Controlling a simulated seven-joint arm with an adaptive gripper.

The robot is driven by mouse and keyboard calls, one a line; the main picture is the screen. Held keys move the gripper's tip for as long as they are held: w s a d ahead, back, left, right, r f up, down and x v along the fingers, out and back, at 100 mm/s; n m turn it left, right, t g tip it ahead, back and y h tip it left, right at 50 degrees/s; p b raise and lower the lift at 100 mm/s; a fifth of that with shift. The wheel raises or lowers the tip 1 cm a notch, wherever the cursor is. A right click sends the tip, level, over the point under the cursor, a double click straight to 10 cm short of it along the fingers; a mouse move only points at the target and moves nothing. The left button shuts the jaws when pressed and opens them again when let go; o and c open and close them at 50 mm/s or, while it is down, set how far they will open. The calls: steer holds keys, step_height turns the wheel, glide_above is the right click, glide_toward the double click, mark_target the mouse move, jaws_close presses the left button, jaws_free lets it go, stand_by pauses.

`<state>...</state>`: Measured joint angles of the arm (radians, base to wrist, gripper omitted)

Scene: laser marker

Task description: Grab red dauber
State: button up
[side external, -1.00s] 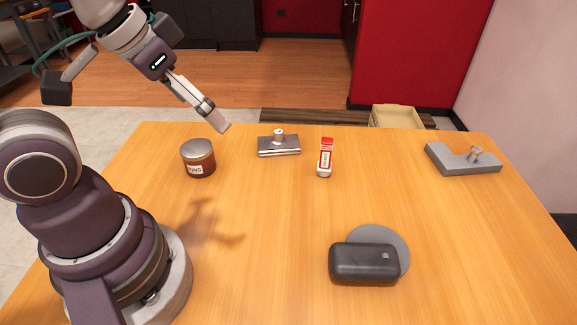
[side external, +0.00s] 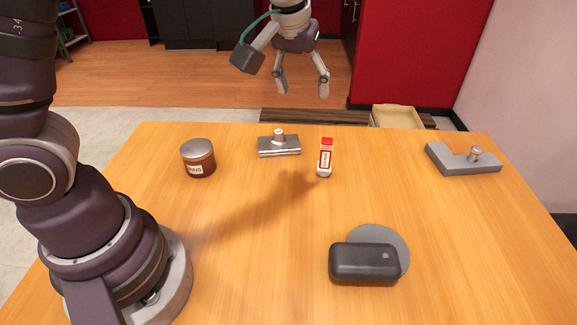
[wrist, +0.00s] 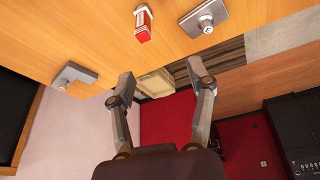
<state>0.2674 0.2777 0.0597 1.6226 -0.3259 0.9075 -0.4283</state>
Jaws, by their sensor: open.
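The red dauber (side external: 325,158) is a small white bottle with a red cap and a red-edged label. It stands on the wooden table, right of the middle, toward the far edge. In the wrist view the dauber (wrist: 143,24) shows near the top, its red end facing the camera. My gripper (side external: 302,95) is open and empty, raised high above and beyond the dauber. In the wrist view its two fingers (wrist: 158,81) are spread wide, with nothing between them and the dauber above them in the picture.
A brown jar (side external: 199,158) with a grey lid and a grey block with a knob (side external: 279,146) stand left of the dauber. A grey L-shaped fixture (side external: 462,160) is at the right. A black case (side external: 363,262) rests by a grey disc (side external: 397,240) in front. The table centre is clear.

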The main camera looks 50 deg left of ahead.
steer(key=n+y, duration=0.1)
steer(key=n, duration=0.1)
glide_toward(327, 143)
steer(key=w+a+f, duration=0.1)
steer(key=w, duration=0.1)
steer(key=x, duration=0.3)
steer(key=s+x, duration=0.1)
steer(key=x, duration=0.6)
steer(key=shift+s+d+f, duration=0.1)
steer(key=shift+d+f, duration=0.05)
steer(key=shift+f, duration=0.45)
steer(key=shift+c, duration=0.4)
